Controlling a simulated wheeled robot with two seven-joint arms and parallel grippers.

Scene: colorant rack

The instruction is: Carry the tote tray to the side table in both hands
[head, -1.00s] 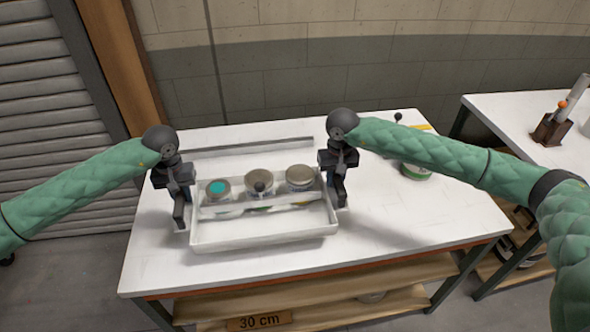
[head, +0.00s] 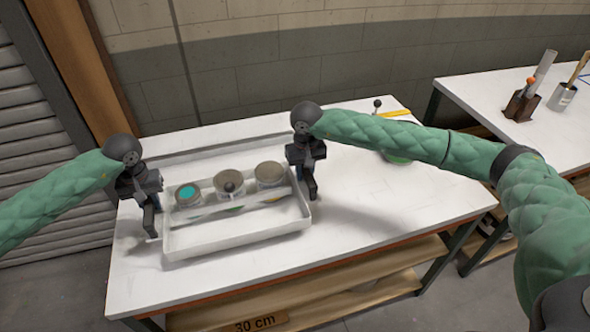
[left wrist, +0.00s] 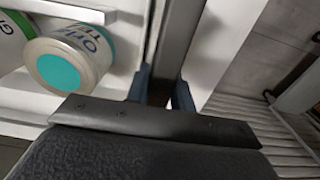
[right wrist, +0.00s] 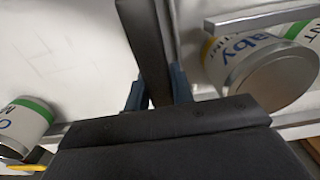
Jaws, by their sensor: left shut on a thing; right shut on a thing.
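The white tote tray (head: 240,241) is held level over the left part of the white worktable. My left gripper (head: 152,232) is shut on the tray's left end. My right gripper (head: 312,196) is shut on its right end. Both wrist views show the fingers at the tray's ends. I cannot tell how high the tray is above the table.
A second white table (head: 480,95) stands at the right, with a dark holder (head: 521,106) and a brush cup (head: 562,96). A floor gap separates the tables.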

